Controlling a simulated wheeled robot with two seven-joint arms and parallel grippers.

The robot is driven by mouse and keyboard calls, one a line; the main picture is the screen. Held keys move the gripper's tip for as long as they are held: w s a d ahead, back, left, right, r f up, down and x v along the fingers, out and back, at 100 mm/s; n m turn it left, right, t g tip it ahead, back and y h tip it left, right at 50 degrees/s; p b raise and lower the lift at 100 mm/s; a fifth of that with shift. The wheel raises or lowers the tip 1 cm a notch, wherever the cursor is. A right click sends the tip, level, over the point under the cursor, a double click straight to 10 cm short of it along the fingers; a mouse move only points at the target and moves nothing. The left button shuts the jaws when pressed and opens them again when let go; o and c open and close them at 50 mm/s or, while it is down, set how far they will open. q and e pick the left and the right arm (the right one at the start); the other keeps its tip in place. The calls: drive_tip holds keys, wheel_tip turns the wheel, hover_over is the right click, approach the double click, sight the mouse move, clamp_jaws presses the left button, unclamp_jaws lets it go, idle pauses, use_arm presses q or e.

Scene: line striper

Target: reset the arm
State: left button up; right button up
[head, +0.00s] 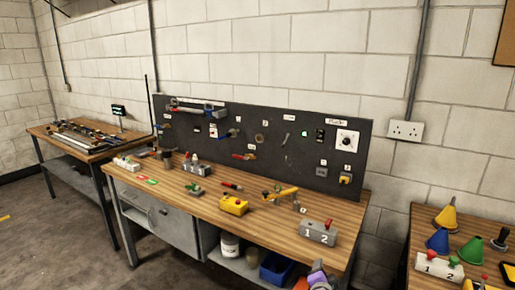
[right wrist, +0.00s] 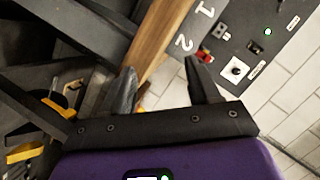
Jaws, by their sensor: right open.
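My right gripper (head: 318,268) shows small at the bottom of the head view, as a purple body in front of the workbench's right end. In the right wrist view its two dark fingers (right wrist: 160,66) stand apart with nothing held between them. Behind them are a wooden edge and the pale block wall. My left gripper is not in view. Most of my right arm is out of the head view.
The workbench (head: 150,185) carries a yellow box (head: 233,205) and a grey block marked 1 and 2 (head: 318,232). A dark pegboard (head: 270,125) stands behind. A side table (head: 420,255) with coloured cones is at right. Floor at left is clear.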

drive_tip(key=s+a+f+n+g+y, duration=0.3)
drive_tip(key=s+a+f, duration=0.1)
drive_tip(key=s+f, duration=0.5)
drive_tip(key=s+a+f+n+g+y, duration=0.35)
drive_tip(key=s+f, duration=0.35)
drive_tip(key=f, duration=0.5)
drive_tip(key=s+a+f+n+g, duration=0.1)
drive_tip(key=s+f+g, duration=0.1)
drive_tip(key=s, duration=0.5)
drive_tip(key=s+a+f+n+g+y, duration=0.1)
drive_tip(key=s+a+f+n+g, duration=0.1)
drive_tip(key=s, duration=0.5)
drive_tip(key=s+a+f+n+g+y, duration=0.1)
drive_tip(key=s+f+g, duration=0.1)
drive_tip(key=s, duration=0.6)
drive_tip(key=shift+a+f+n+g, duration=0.2)
drive_tip(key=shift+f+n+g, duration=0.15)
drive_tip(key=shift+f, duration=0.4)
drive_tip(key=shift+s, duration=0.1)
